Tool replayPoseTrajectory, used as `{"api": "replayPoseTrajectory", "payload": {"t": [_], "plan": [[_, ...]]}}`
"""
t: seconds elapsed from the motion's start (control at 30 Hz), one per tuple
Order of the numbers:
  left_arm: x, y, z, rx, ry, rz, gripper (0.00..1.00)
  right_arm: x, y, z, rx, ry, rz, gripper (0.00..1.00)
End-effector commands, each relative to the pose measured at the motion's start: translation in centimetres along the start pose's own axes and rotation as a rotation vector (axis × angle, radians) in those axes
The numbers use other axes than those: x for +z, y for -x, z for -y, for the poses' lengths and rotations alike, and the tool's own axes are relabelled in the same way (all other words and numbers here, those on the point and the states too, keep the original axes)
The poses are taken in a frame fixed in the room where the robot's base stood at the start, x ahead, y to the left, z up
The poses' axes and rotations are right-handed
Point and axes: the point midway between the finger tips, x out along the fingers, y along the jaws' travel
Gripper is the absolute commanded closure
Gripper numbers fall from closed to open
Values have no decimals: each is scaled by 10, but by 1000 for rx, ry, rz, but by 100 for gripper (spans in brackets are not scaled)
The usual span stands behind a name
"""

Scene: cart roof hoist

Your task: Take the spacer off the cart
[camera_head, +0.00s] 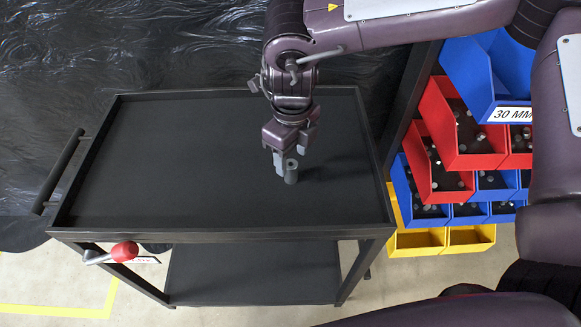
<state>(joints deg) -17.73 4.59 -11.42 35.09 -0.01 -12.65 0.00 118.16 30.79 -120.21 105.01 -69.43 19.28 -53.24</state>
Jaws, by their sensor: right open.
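The spacer (291,171) is a small grey-green cylinder with a hole in its top. It stands upright on the black top of the cart (150,165), right of the middle. My right gripper (282,160) points down at the spacer with its jaws open. Its fingertips are at the spacer's upper left side; I cannot tell whether they touch it. The left gripper is not in view.
The cart has a raised rim, a handle (58,172) at left, a red-knobbed lever (124,252) at front and a lower shelf (250,275). Red, blue and yellow bins (436,239) with small parts stand close on the right. The rest of the cart top is clear.

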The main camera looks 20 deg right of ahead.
Motion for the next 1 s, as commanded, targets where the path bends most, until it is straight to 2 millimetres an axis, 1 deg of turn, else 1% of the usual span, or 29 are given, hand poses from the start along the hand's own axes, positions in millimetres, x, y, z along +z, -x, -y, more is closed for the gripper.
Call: {"api": "replayPoseTrajectory", "payload": {"t": [0.1,0.23,0.4,0.53,0.9,1.0], "plan": [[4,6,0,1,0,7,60,-1,-18,-1,0,2,-5,47],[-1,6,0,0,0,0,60,0,-35,-1,1,0,-2,47],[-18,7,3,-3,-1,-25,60,0,-41,-1,0,0,0,47],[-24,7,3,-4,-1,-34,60,0,-41,-1,0,0,0,47],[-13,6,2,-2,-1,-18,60,0,-40,-1,0,0,0,96],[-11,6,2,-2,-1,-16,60,0,-40,-1,0,0,0,97]]}}
